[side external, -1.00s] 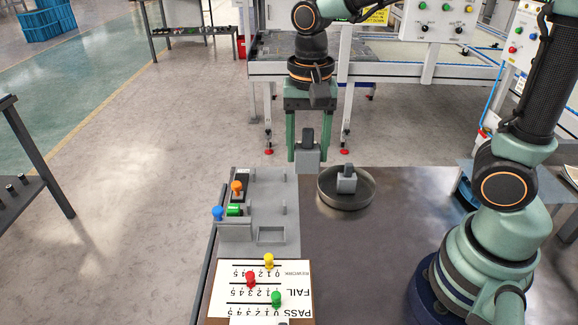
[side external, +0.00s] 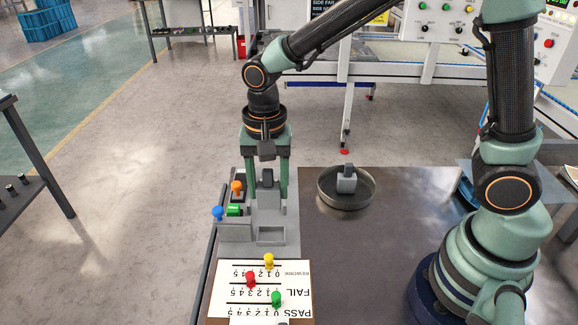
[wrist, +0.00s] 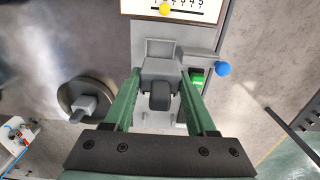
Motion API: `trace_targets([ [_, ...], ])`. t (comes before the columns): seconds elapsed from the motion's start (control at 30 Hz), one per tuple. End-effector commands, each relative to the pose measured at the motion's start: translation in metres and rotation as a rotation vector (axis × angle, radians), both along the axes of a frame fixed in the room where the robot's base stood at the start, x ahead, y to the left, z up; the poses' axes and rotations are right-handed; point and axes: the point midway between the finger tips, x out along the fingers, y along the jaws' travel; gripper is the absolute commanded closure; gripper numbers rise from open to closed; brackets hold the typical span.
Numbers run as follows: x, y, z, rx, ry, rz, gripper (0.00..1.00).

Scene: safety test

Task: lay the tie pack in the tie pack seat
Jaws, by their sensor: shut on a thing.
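My gripper (side external: 267,193) is shut on the tie pack (side external: 267,201), a grey block with a dark upright tab. It is over the right part of the grey fixture plate (side external: 292,243), pointing down. In the wrist view the tie pack (wrist: 160,69) sits between the green fingers, just beside a shallow rectangular pocket (wrist: 160,48). The pocket (side external: 271,235) looks empty in the side view. The tie pack and fingers hide the fixture area beneath, where the tie pack seat may be. I cannot tell whether the block touches the plate.
A similar grey block (side external: 346,182) stands in a round metal dish (side external: 366,197) to the right. Orange (side external: 236,186), blue (side external: 218,213) and green (side external: 233,210) parts are close left of my gripper. A PASS/FAIL board (side external: 235,292) with coloured pegs lies in front.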

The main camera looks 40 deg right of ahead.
Motion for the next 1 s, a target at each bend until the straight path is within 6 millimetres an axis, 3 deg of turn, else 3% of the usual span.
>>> trace_targets([
  [0.7, -0.001, 0.000, -0.066, -0.001, 0.002, 0.000, 1.00],
  [1.0, 0.000, 0.000, -0.084, 0.000, 0.000, 0.000, 1.00],
])
